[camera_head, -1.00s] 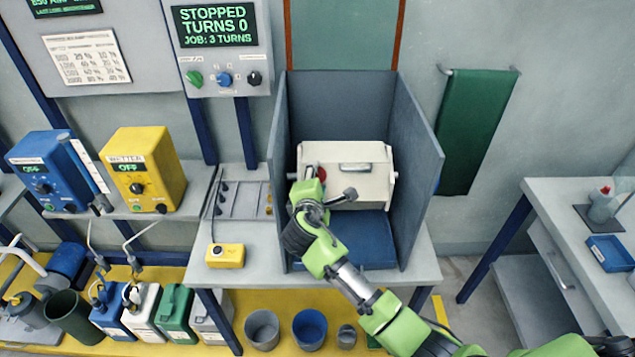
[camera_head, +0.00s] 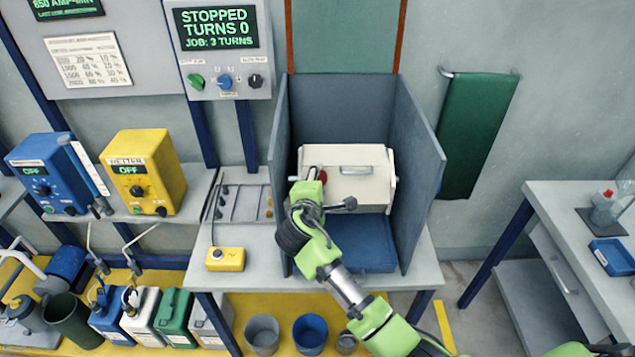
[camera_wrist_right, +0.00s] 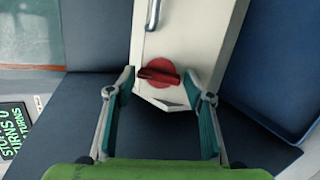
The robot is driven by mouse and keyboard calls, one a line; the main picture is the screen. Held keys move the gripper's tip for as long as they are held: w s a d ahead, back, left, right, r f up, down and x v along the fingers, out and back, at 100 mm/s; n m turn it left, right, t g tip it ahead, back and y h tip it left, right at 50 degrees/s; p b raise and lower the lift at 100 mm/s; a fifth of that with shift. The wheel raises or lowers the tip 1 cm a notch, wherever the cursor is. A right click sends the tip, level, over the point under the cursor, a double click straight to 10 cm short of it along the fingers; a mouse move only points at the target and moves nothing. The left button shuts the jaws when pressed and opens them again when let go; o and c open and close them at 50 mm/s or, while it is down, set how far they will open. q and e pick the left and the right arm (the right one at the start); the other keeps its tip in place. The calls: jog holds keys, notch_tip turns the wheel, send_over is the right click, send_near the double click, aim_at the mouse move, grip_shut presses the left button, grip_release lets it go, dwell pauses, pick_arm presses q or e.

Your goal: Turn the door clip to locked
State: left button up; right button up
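The door clip is a red knob on a round red base at the end of the cream door (camera_wrist_right: 193,35) in the right wrist view. The clip (camera_wrist_right: 158,72) has its bar lying roughly crosswise in that view. My right gripper (camera_wrist_right: 160,77) is open, with one finger on each side of the clip and a gap to each. In the head view my right gripper (camera_head: 309,184) is at the left front of the cream barrel (camera_head: 352,182), and a little red of the clip shows beside it. My left gripper is not in view.
Grey-blue panels (camera_head: 413,150) enclose the barrel at the back and both sides. A blue tray (camera_head: 365,252) lies below it. A yellow button box (camera_head: 226,259) sits on the bench to the left. The display (camera_head: 215,28) reads STOPPED, TURNS 0.

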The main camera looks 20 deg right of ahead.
dwell(0.3)
jog(key=v, duration=1.2)
jog(key=shift+d+f, duration=0.1)
